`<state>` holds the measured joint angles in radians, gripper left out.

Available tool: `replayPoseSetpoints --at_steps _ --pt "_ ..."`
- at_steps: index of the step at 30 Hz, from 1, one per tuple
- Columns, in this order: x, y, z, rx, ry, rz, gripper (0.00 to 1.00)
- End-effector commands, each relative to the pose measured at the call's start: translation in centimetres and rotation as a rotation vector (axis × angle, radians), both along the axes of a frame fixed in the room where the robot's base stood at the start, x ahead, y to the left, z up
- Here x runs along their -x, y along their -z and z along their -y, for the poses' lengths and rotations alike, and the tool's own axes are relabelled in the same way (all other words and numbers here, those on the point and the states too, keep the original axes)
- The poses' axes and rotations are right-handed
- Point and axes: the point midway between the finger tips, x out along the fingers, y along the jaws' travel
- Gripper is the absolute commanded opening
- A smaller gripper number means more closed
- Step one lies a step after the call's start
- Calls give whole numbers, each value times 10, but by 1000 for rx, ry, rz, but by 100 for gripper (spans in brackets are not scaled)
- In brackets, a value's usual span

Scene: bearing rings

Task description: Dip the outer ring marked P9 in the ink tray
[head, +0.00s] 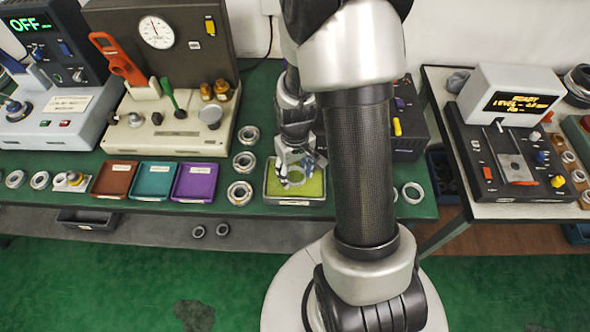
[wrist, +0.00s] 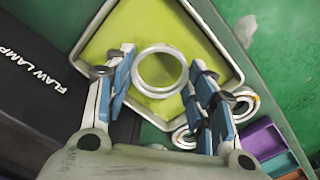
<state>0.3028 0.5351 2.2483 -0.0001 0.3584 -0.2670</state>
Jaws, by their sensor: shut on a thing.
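The ink tray (head: 268,193) is a pale square tray with a yellow-green floor at the front of the green bench. It also fills much of the wrist view (wrist: 120,22). My gripper (head: 294,168) is over the tray, pointing down. Its blue-padded fingers (wrist: 160,75) are shut on a plain silver ring (wrist: 160,50), which shows against the yellow-green floor. The ring looks level and lies within the tray's outline. I cannot tell whether it touches the ink. No P9 mark can be read on it.
Brown (head: 116,180), teal (head: 153,182) and purple (head: 194,183) trays stand left of the ink tray. Loose bearings (head: 240,193) lie close to its left side. Another ring (head: 413,193) lies to the right. A black flaw lamp box (wrist: 45,80) stands close beside the tray.

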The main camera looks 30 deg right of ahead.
Motion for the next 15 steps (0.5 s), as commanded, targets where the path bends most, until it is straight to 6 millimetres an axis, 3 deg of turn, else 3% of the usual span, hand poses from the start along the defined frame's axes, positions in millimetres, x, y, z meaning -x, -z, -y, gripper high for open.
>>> replayPoseSetpoints --at_steps 15 --pt "0 14 0 0 0 1 25"
